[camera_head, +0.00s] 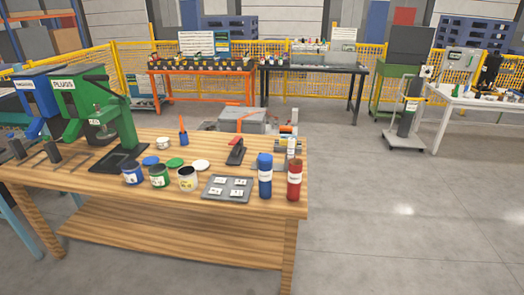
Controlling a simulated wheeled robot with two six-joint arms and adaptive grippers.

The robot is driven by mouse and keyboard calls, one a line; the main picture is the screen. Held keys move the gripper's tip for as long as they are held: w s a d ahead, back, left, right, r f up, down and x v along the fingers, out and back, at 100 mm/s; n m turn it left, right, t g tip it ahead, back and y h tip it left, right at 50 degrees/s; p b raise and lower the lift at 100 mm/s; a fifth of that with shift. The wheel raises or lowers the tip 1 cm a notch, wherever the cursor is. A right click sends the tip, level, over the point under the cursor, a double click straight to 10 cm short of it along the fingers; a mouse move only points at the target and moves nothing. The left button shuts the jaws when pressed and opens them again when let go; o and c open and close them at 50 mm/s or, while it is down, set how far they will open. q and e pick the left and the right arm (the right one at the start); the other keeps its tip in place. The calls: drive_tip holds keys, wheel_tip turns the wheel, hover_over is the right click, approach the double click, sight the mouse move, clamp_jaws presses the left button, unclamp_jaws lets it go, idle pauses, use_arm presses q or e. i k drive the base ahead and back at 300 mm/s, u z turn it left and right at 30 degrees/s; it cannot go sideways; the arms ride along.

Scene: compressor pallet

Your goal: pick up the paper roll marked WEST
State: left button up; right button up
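A wooden workbench (180,237) stands at left and centre in the head view. A blue cylinder (265,177) with a white label stands upright near its right front corner. A red cylinder (294,181) with a white label stands upright just right of it. These may be paper rolls. The label writing is too small to read, so I cannot tell which, if either, is marked WEST. Neither of my grippers is in view.
A grey plate (227,189) with several white labels lies left of the blue cylinder. Open cans (159,176) and a green press (105,115) stand further left. A dark red-handled tool (236,151) lies behind. The floor right of the bench is clear.

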sight(290, 140)
drive_tip(key=u, duration=0.2)
drive_tip(key=i, duration=0.95)
drive_tip(key=z, duration=0.55)
